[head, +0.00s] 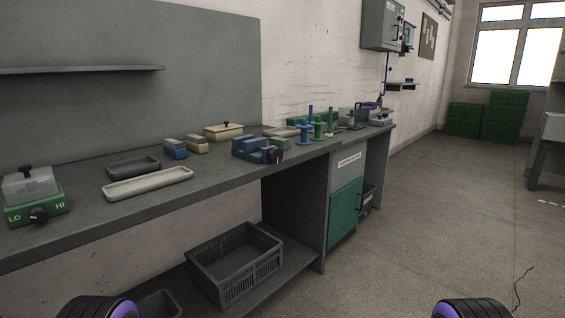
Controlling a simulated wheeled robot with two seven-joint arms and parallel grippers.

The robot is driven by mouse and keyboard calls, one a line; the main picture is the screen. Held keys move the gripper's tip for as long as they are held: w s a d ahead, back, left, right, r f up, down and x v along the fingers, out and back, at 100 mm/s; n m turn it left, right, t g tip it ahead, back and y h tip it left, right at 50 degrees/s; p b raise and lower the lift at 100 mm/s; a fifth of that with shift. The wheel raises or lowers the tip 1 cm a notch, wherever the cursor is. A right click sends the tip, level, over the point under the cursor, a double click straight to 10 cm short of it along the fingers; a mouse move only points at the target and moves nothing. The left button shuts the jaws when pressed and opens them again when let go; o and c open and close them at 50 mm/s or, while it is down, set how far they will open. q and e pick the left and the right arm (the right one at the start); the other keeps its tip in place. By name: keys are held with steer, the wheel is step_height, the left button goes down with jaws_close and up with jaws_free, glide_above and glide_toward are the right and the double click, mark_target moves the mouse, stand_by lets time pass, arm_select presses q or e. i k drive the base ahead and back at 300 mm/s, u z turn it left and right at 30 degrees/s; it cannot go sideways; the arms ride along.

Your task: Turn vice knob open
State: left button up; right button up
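The blue vice (250,148) sits at the front edge of the grey workbench, right of the picture's centre-left. Its dark knob (276,156) is at its right end, facing the front of the bench. The gap between the jaws is too small to judge from here. Neither of my grippers is in view. Only dark, purple-ringed parts of my arms show at the bottom edge, far from the vice.
The long workbench (215,184) runs away to the right. Near the vice stand blue and green spools (317,132), a beige lidded box (223,131) and small blocks (176,149). A green LO/HI knob box (38,207) is far left. Open floor (430,220) lies right.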

mark_target(275, 155)
steer(key=z, duration=0.25)
steer(key=k, duration=0.2)
steer(key=u, duration=1)
steer(key=i, duration=0.7)
steer(key=z, duration=0.4)
